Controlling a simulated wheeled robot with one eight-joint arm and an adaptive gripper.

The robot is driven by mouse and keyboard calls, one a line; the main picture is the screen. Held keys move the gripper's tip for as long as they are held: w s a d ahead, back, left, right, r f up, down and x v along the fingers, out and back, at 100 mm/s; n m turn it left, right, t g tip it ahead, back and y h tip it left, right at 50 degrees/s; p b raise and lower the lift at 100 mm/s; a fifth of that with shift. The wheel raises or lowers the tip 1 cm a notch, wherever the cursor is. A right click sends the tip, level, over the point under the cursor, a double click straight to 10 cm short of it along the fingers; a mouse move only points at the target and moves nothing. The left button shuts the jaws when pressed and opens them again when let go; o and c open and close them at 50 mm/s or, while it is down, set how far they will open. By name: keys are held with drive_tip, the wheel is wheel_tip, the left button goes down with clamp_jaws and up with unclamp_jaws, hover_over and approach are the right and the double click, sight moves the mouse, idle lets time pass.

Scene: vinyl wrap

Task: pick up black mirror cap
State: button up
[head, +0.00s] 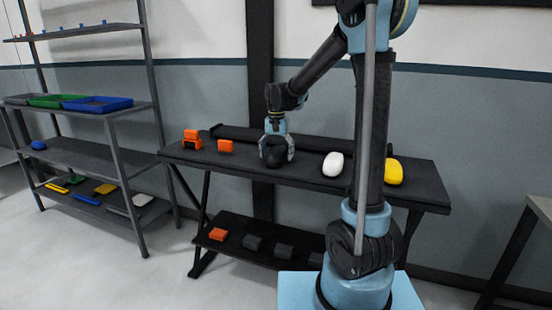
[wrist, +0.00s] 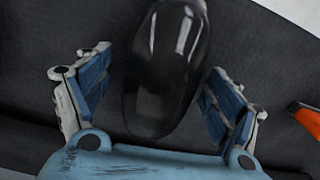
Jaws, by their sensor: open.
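The black mirror cap (wrist: 165,60) is a glossy, rounded, elongated shell on the dark table. In the wrist view it lies between the two fingers of my gripper (wrist: 155,100), with its near end close to the palm. The fingers are open on either side, with a visible gap at the left and a narrow one at the right. In the head view my gripper (head: 276,152) points down over the black mirror cap (head: 273,158), which is small and partly hidden by the fingers.
On the table (head: 420,172) are a white cap (head: 333,164), a yellow cap (head: 394,171) and orange blocks (head: 192,139) at the left. A dark bar (head: 235,133) runs along the back. A shelf rack (head: 115,150) with trays stands at the left.

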drive_tip(key=c, duration=1.3)
drive_tip(key=shift+o, duration=0.2)
